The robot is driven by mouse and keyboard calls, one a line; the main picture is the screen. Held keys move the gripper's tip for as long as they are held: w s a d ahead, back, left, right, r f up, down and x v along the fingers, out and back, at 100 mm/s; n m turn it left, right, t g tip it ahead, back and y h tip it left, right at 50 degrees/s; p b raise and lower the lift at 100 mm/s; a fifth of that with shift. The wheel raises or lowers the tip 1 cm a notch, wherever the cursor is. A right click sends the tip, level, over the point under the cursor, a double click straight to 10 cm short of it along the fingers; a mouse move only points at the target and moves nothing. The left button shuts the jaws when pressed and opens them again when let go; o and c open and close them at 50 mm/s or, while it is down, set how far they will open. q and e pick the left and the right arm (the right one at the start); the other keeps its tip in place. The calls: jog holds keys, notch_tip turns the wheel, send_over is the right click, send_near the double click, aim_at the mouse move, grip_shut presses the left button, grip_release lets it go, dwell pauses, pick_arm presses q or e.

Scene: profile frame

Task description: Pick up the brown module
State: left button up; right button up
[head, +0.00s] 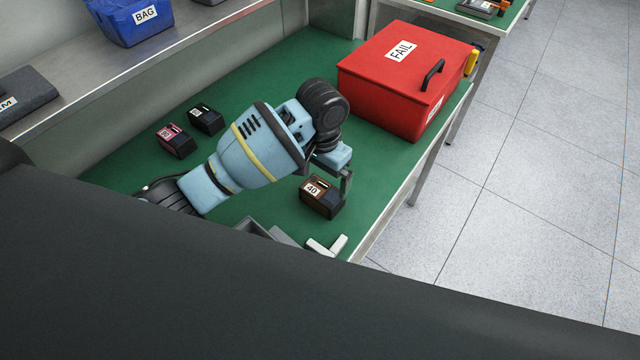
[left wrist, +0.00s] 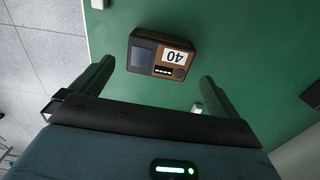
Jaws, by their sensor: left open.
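The brown module (head: 321,197), a small dark box with a brown casing and a white label, sits on the green bench top near its front edge. In the left wrist view the brown module (left wrist: 160,54) shows its label, screen and round knob. My left gripper (head: 338,176) is right at the module in the head view, partly hidden by its own wrist. In the left wrist view my left gripper (left wrist: 155,82) is open and empty. Its fingers are spread wider than the module, which lies just beyond them. My right gripper is not in view.
A red FAIL box (head: 383,88) stands behind my left arm. A red module (head: 175,141) and a black module (head: 206,119) lie to the left. A grey tray (head: 262,229) and a white piece (head: 327,246) are close in front of the brown module.

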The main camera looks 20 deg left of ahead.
aim_at(322, 191)
pick_arm(q)
jog(key=shift+s+d+f, duration=0.1)
jog(key=shift+s+f, duration=0.1)
jog(key=shift+f, duration=0.9)
jog(key=shift+w+f+b, duration=0.2)
jog(key=shift+f+b, duration=0.05)
jog(key=shift+f, duration=0.85)
jog(key=shift+w+f+b, duration=0.2)
jog(key=shift+f, duration=1.5)
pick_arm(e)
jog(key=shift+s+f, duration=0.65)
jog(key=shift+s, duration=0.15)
pick_arm(q)
jog(key=c, duration=0.8)
jog(key=shift+r, duration=0.15)
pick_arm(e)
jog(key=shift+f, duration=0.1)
